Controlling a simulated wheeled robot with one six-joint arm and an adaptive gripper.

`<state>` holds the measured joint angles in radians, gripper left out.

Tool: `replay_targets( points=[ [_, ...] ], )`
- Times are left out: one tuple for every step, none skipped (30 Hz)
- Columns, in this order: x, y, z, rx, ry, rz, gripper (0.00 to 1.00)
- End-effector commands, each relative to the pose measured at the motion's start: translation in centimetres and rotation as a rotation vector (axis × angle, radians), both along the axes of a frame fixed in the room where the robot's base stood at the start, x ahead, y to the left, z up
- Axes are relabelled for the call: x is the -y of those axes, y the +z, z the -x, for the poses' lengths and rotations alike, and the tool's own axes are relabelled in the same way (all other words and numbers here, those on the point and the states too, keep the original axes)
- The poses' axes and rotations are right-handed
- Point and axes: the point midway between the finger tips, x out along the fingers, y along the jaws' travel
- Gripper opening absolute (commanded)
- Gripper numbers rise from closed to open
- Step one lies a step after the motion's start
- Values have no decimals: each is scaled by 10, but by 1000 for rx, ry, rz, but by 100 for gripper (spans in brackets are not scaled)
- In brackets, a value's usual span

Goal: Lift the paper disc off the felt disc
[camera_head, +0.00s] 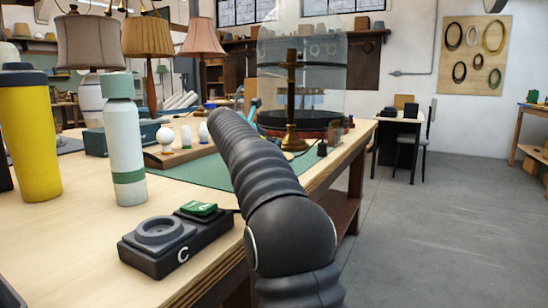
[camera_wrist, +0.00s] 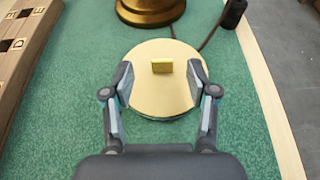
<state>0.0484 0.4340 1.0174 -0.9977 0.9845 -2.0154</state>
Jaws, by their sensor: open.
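In the wrist view the round cream paper disc (camera_wrist: 150,95) lies on the green mat, with a small yellow-green block-shaped tab (camera_wrist: 162,66) standing on its top. A thin darker rim shows beneath its near edge, perhaps the felt disc; the rest of that is hidden. My gripper (camera_wrist: 161,82) is open, with one finger at the left and one at the right side of the paper disc. I cannot tell whether the fingers touch its edge. In the head view my arm hides the gripper and the discs.
A brass lamp base (camera_wrist: 150,8) stands just beyond the disc, with a dark cord and a small black piece (camera_wrist: 234,12) to its right. The mat (camera_wrist: 60,140) is clear near the gripper; the table edge (camera_wrist: 268,90) runs at right.

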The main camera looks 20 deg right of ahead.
Motion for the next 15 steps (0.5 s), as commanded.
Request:
replay_targets(
  points=[
    [2, -3, -1, -1, -1, -1, 58],
    [3, -4, -2, -1, -1, -1, 58],
    [6, -7, -4, -1, -1, -1, 58],
    [8, -9, -5, -1, -1, -1, 58],
    [11, -11, -7, -1, -1, -1, 58],
    [15, -15, -9, -1, -2, 0, 58],
    [18, -18, -11, -1, -2, 0, 58],
    [21, -22, -13, -2, -3, -1, 58],
    [25, -23, -17, -2, -2, -1, 58],
    [28, -23, -19, 0, -2, -1, 58],
    [31, -25, -21, 0, -3, -1, 58],
    [34, -26, -23, 0, -1, -1, 58],
    [35, -27, -24, 0, -1, 0, 58],
    [36, -27, -25, 0, -1, 0, 58],
    [36, -27, -25, 1, 0, -1, 58]
  ],
)
